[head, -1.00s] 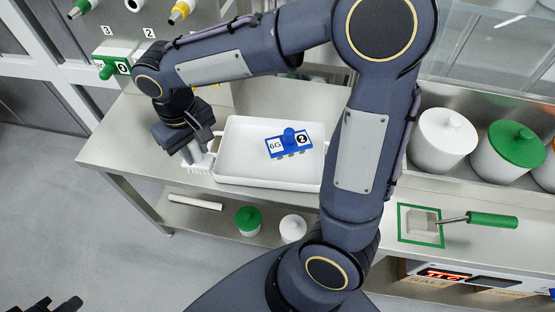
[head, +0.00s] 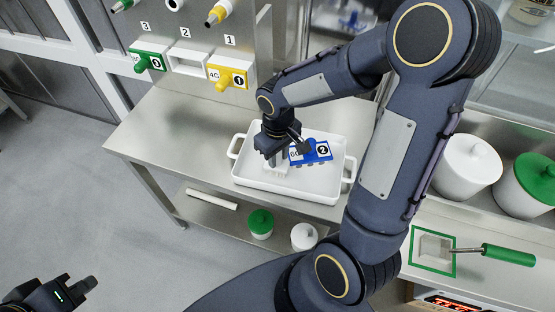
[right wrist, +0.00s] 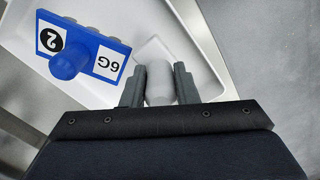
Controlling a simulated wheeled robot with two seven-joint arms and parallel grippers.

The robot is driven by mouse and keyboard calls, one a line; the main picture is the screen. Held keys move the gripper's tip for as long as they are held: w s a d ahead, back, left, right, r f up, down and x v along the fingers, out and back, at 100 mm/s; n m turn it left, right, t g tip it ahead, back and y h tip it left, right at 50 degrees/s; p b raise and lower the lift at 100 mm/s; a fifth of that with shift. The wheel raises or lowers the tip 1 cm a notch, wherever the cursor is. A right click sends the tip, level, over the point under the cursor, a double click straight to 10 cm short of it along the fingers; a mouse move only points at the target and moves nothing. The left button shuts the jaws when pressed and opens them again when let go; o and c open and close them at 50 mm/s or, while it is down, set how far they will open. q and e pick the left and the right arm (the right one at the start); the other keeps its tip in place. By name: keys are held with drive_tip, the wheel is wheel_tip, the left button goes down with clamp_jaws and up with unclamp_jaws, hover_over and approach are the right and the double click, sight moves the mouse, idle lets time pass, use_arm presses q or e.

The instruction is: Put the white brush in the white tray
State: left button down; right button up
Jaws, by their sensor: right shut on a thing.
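The white tray (head: 315,195) stands on the steel bench, with a handle at each end. My right gripper (head: 275,148) is over the left part of the tray, shut on the white brush (head: 277,169). In the right wrist view, the brush's pale handle (right wrist: 160,84) sits between the two fingers (right wrist: 160,88). The brush head is low inside the tray outline; I cannot tell whether it touches the tray floor. My left gripper (head: 78,287) is at the lower left, away from the bench, and its opening is unclear.
A blue piece (head: 313,152) marked 6G and 2 lies in the tray, right of the brush. A rack with a green piece (head: 147,62) and a yellow piece (head: 228,76) stands behind. White jars and a green-handled tool (head: 505,254) are at right.

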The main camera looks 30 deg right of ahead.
drive_tip(key=shift+f, duration=1.4)
drive_tip(key=shift+f+b, duration=0.25)
drive_tip(key=shift+b, duration=0.05)
drive_tip(key=o, duration=0.9)
drive_tip(key=shift+r, duration=0.15)
drive_tip(key=shift+o, duration=0.2)
